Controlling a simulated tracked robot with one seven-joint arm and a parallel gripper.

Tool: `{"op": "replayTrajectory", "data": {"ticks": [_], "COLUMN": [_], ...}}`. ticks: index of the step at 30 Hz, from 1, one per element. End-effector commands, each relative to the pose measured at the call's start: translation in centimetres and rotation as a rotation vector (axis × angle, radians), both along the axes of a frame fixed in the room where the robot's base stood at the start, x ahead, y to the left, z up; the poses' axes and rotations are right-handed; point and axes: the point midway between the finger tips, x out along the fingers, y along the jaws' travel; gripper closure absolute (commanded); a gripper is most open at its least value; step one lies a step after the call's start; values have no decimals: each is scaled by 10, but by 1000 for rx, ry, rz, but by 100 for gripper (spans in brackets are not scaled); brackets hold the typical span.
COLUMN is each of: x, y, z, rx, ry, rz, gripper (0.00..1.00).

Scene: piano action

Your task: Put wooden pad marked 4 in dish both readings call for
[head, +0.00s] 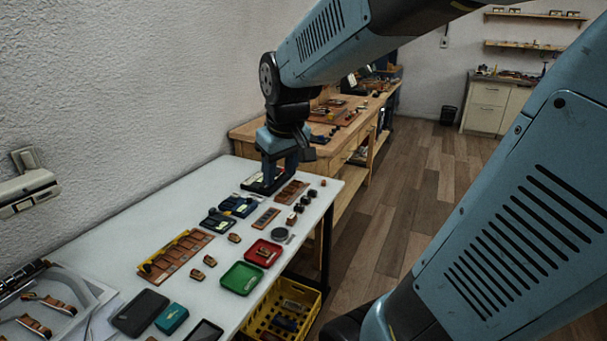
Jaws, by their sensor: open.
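My gripper (276,181) is open, pointing down at the far end of the white table (120,230), over or beside a dark flat-based device (254,184). I cannot tell whether it touches it. A red dish (250,257) holds a small brown wooden piece (264,252). A green dish (241,279) nearer me looks empty. Small wooden pieces lie loose left of the dishes: one (235,238), another (210,261) and a third (196,274). Any numbers on them are too small to read. Dark blue devices (216,223) and (239,206) stand mid-table; no reading is legible.
A brown and yellow slotted rack (176,255) lies left of the dishes. A dark grey pad (140,313) and a teal box (172,318) lie nearer me. A yellow crate (286,307) sits below the table's right edge. A wooden bench (330,118) stands beyond.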

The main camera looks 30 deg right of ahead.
Motion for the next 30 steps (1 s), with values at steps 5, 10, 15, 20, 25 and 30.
{"op": "replayTrajectory", "data": {"ticks": [5, 10, 15, 20, 25, 30], "x": [-42, -78, -101, -108, -108, -108], "y": [0, 0, 1, 1, 1, 1], "z": [22, 33, 37, 38, 38, 38], "rx": [31, 63, 87, 96, 97, 96], "ry": [-68, -120, -151, -161, -161, -161], "rz": [-70, -130, -168, -182, -183, -182], "gripper": [53, 53, 53, 53, 53, 53]}}
